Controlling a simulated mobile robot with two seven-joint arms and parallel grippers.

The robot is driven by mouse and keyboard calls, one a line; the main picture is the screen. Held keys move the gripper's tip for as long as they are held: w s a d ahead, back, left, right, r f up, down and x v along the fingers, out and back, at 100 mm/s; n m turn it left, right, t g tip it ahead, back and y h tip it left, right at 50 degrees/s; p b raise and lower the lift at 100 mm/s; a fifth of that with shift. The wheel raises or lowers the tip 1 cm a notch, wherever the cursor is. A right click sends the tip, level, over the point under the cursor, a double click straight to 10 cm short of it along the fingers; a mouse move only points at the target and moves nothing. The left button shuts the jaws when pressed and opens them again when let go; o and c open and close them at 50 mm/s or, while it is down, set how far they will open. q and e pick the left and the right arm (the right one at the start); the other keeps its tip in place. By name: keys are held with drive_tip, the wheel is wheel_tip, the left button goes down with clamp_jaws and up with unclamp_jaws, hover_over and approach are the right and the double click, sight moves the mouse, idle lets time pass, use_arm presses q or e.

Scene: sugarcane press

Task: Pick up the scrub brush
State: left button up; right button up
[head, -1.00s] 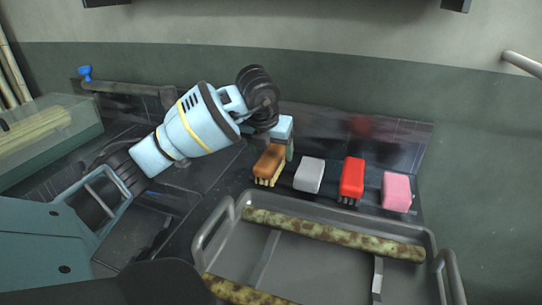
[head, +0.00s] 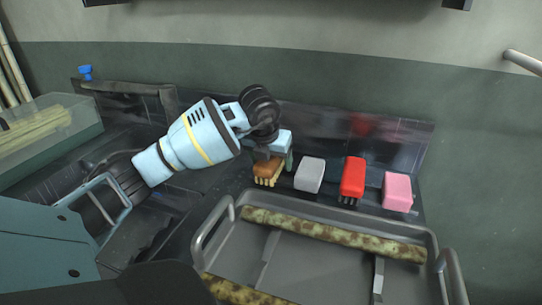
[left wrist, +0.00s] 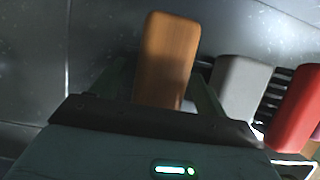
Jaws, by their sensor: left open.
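A scrub brush with a brown wooden back and pale bristles (head: 267,170) stands on the dark counter behind the tray. Its brown back also fills the middle of the left wrist view (left wrist: 168,58). My left gripper (head: 276,157) is open above the brush, at its far end. In the left wrist view its two fingers lie on either side of the brown back, with the near end of the back partly hidden by the gripper body. I cannot tell whether the fingers touch it. My right gripper is not in view.
Right of the brush stand a grey block (head: 310,174), a red brush with dark bristles (head: 352,176) and a pink block (head: 397,190). A grey tray (head: 320,262) with mottled cane stalks (head: 335,234) lies in front. A clear bin (head: 50,140) stands at left.

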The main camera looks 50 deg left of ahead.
use_arm(q)
drive_tip(key=shift+f, duration=0.15)
drive_tip(key=c, duration=1.2)
drive_tip(key=shift+o, duration=0.2)
drive_tip(key=shift+r, duration=0.3)
wheel_tip(320, 180, up, 10)
drive_tip(key=shift+f+p, duration=0.25)
drive_tip(key=shift+p, duration=0.35)
drive_tip(key=shift+r, duration=0.25)
